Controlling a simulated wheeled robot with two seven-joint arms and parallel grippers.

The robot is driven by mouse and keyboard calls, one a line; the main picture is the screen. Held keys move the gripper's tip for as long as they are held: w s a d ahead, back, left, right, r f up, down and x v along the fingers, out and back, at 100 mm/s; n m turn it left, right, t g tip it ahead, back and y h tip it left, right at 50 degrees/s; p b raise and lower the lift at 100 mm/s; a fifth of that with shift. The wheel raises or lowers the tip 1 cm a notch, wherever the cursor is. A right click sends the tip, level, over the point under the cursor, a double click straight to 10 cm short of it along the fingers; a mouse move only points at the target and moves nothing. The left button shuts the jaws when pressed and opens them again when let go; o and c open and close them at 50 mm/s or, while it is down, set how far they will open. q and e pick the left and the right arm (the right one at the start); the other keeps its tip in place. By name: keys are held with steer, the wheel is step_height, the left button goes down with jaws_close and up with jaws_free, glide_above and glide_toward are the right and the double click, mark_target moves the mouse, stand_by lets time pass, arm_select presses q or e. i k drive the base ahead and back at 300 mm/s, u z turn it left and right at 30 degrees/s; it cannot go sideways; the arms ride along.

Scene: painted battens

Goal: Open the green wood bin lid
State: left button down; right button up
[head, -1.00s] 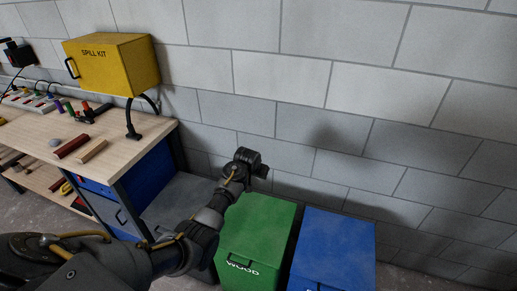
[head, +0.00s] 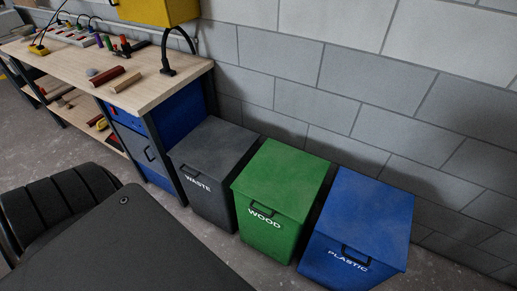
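The green wood bin (head: 284,176) stands on the floor in the middle of the head view, against the block wall. Its flat green lid lies shut on top. A dark handle (head: 266,217) is on the front near the lid's edge, with the word WOOD in white by it. Neither of my grippers is in view, so I cannot see where they are relative to the bin.
A grey waste bin (head: 215,142) stands close on the left and a blue plastic bin (head: 365,212) on the right, both shut. A workbench (head: 150,90) with battens stands further left. Dark parts of mine cover the lower left. Floor shows in front of the bins.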

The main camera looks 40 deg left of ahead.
mark_target(281, 178)
steer(key=u, duration=1.3)
